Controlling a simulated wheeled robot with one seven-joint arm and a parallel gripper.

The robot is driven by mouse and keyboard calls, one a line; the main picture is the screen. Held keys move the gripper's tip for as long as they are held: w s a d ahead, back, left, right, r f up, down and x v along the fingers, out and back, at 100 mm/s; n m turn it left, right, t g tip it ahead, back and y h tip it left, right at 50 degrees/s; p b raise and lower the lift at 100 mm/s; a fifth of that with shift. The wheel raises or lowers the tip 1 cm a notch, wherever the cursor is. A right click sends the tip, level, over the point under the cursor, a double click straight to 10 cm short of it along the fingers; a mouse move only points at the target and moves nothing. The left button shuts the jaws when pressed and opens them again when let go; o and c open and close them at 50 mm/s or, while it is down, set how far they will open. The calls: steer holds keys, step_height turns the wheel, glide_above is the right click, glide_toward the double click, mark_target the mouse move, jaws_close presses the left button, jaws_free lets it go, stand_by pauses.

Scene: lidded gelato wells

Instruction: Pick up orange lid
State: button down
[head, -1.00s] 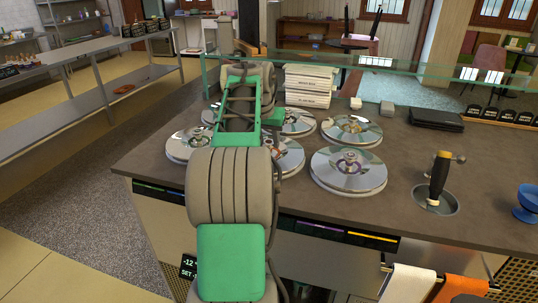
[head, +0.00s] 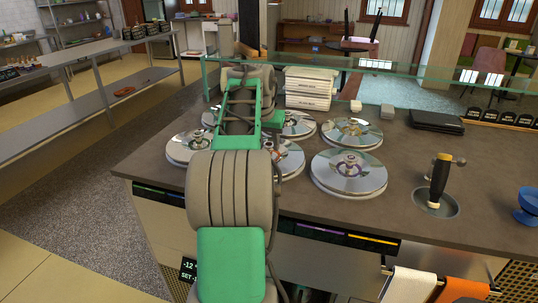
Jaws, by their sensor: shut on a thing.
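Several round, shiny lids with knobs sit on the dark counter. A lid with an orange-brown ring at its knob (head: 289,160) is in the front row, partly hidden behind my arm; I cannot tell for sure that it is the orange lid. A lid with a purple knob ring (head: 345,184) is to its right, and a lid with a yellowish knob (head: 352,141) is behind that one. Another lid (head: 180,150) shows left of my arm. My arm reaches forward over the lids. My gripper is hidden behind the arm, so its jaws and anything in them cannot be seen.
A glass guard (head: 420,73) runs along the counter's far side, with stacked white boxes (head: 308,88) near it. A black-handled tool (head: 439,178) stands in a round well at right, with a blue cup (head: 527,203) beyond. The counter between lids and well is clear.

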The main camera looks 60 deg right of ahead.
mark_target(271, 142)
steer(key=shift+r, duration=0.1)
steer(key=r, duration=0.2)
steer(key=r+p, duration=0.1)
steer(key=r, duration=0.1)
steer(key=shift+s+a, duration=0.2)
steer(key=s+a+r, duration=0.8)
steer(key=s+a, duration=0.1)
steer(key=a, duration=0.1)
steer(key=shift+r, duration=0.4)
